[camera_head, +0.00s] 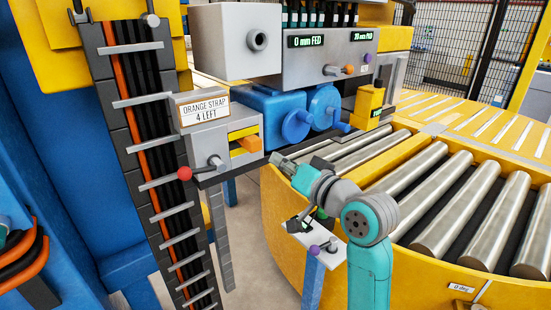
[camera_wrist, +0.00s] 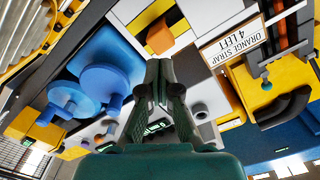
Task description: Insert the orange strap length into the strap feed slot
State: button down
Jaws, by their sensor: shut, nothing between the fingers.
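An orange block (camera_head: 250,144), which looks like the end of the orange strap length, sticks out of the grey dispenser labelled "ORANGE STRAP 4 LEFT" (camera_head: 203,107). The block also shows in the wrist view (camera_wrist: 160,39), just beyond my fingertips. My gripper (camera_head: 277,160) is shut and empty, to the lower right of the block and apart from it. Its closed fingers show in the wrist view (camera_wrist: 160,76). A yellow block (camera_head: 369,104) stands right of the blue rollers; I cannot tell whether the feed slot is in it.
Blue rollers with handles (camera_head: 318,109) sit between the dispenser and the yellow block. A red-knobbed lever (camera_head: 184,174) juts from the dispenser. A small stand with a purple knob (camera_head: 315,250) is below my arm. Steel conveyor rollers (camera_head: 425,190) lie to the right.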

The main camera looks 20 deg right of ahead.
aim_at(257, 147)
jog(key=shift+x, duration=2.95)
jog(key=shift+w+a, duration=0.15)
jog(key=shift+w, duration=0.2)
jog(key=v, duration=1.5)
jog(key=s+a+f+m+h, duration=0.15)
jog(key=s+f, duration=0.25)
jog(key=f, duration=0.5)
jog(key=s+f+h, duration=0.2)
jog(key=s+f, duration=0.2)
jog(key=f, duration=0.4)
jog(key=s+f+m+h, duration=0.1)
jog(key=s+f+h, duration=0.1)
jog(key=s+f, duration=0.5)
jog(key=s+a+f+n+g, duration=0.1)
jog(key=s+f+n, duration=0.2)
jog(key=s, duration=0.9)
jog(key=s+a+f+n+g, duration=0.1)
jog(key=s+f, duration=0.4)
jog(key=s, duration=0.8)
jog(key=shift+a+n, duration=0.45)
jog(key=shift+n, duration=0.5)
